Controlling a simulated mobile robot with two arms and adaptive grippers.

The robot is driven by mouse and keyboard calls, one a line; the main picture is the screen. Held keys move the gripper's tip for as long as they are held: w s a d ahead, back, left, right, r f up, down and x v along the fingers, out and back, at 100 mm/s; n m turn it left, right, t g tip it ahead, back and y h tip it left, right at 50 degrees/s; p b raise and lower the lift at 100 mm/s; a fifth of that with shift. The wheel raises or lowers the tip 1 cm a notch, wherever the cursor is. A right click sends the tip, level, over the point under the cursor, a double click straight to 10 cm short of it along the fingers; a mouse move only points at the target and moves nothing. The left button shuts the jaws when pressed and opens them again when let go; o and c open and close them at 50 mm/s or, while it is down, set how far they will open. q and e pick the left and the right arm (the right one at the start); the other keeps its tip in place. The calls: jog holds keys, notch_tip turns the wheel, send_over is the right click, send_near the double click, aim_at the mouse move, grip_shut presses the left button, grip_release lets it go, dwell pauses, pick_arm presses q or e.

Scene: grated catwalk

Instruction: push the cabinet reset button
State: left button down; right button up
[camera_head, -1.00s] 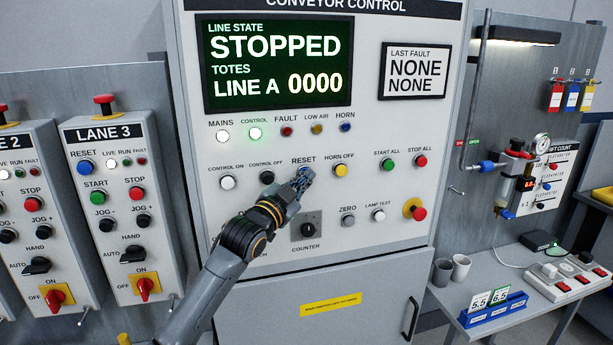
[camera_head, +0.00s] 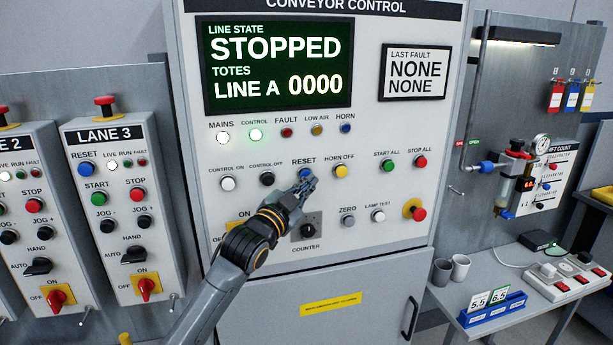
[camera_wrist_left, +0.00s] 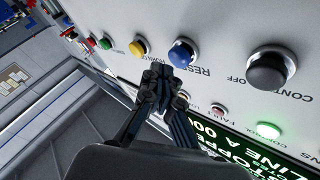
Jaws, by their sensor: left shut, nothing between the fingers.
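The conveyor control cabinet (camera_head: 400,135) fills the middle of the head view. Its blue reset button (camera_head: 305,173) sits under the RESET label, between the black control-off button and the yellow horn-off button. My left gripper (camera_head: 308,182) is shut and empty, its fingertips just below the button in the head view. In the left wrist view the blue button (camera_wrist_left: 182,53) stands just beyond the shut fingertips (camera_wrist_left: 162,78), slightly to their right. A gap seems to show there, but I cannot tell whether they touch. My right gripper is not in view.
The black control-off button (camera_head: 267,178), the yellow horn-off button (camera_head: 341,171) and the counter knob (camera_head: 307,231) are close around my gripper. The lane 3 box (camera_head: 120,210) at left has its own blue reset button (camera_head: 85,168). A side table (camera_head: 500,325) stands at right.

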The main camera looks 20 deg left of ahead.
pick_arm(q)
jog(key=shift+s+d+p, duration=0.4)
jog(key=shift+s+d, duration=0.3)
jog(key=shift+s, duration=0.35)
jog(key=shift+s+d+p, duration=0.4)
jog(key=shift+s+d, duration=0.3)
jog(key=shift+s, duration=0.35)
